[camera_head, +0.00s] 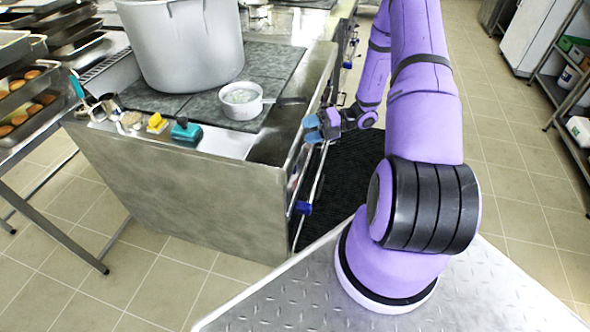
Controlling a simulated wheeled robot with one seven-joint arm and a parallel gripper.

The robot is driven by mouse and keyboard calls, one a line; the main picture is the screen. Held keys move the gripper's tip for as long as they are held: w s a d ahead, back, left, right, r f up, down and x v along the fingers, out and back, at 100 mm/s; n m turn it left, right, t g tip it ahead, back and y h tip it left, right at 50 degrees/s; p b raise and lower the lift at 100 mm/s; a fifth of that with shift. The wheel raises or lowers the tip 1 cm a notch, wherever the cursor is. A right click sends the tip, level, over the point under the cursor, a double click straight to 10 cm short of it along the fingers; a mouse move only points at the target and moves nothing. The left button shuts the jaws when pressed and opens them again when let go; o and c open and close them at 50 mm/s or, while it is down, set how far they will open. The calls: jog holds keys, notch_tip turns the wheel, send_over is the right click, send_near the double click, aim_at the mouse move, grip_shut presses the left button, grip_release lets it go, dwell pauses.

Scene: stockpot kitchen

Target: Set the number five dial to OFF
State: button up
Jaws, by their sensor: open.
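My gripper (316,128), with light blue fingertips, is open beside the stove's front face, just below its top edge. No dial can be made out as number five, and no numbers or OFF marks are readable. The stove's front (300,190) is seen nearly edge-on, with a rail along it. A small blue part (303,208) shows low on this front, below and apart from my gripper; I cannot tell whether it is a dial. Whether the gripper touches anything on the front is too small to tell.
A large stockpot (190,45) and a small saucepan (240,103) stand on the stove top. A dark mat (345,185) lies on the floor. A rack of trays (25,115) stands left, shelves (565,85) right.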

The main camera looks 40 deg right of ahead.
notch_tip(320, 180, down, 9)
jog(key=s+d+m+t, duration=0.2)
jog(key=m+t, duration=0.2)
jog(key=m, duration=0.3)
jog(key=m+t+h, duration=0.4)
jog(key=m, duration=0.4)
send_near(295, 170)
jog(key=x, duration=1)
jog(key=shift+w+d+f, duration=0.15)
jog(key=shift+w+d, duration=0.05)
jog(key=shift+w, duration=0.1)
jog(key=c, duration=0.9)
